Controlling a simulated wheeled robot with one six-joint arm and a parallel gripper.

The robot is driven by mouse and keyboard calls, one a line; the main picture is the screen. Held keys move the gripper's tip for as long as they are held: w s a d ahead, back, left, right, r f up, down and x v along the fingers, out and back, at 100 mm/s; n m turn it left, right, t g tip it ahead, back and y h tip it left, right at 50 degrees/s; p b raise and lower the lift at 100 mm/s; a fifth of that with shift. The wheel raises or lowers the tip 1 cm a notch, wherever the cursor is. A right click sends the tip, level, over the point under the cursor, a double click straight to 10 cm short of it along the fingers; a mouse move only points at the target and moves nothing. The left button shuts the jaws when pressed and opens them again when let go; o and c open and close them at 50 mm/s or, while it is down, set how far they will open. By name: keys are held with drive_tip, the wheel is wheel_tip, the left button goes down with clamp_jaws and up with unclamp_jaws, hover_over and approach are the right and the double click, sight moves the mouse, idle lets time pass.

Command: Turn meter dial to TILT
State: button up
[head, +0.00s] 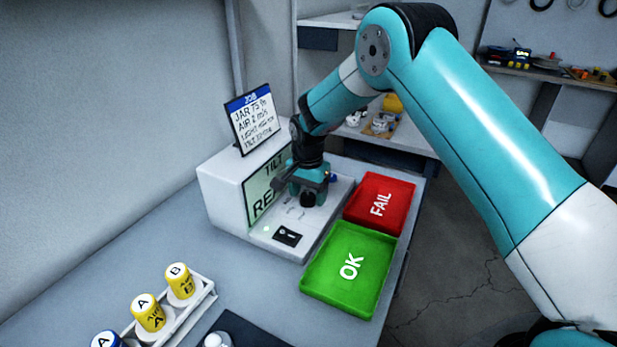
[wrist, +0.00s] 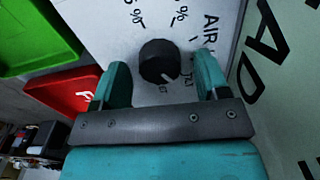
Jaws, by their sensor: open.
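The meter (head: 222,195) is a white box at the back of the bench. My gripper (wrist: 162,72) is open, with one finger on each side of the dial and visible gaps between. In the head view my gripper (head: 307,186) is over the meter's base.
A green OK tray (head: 330,297) and a red FAIL tray (head: 405,192) stand right of the meter. A rack (head: 205,296) with yellow-topped jars is at the front left. A job card (head: 253,118) stands on the meter. The bench's left middle is clear.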

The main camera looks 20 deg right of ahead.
sight(308, 196)
wheel_tip(308, 196, up, 17)
drive_tip(key=b, duration=0.2)
idle(0.4)
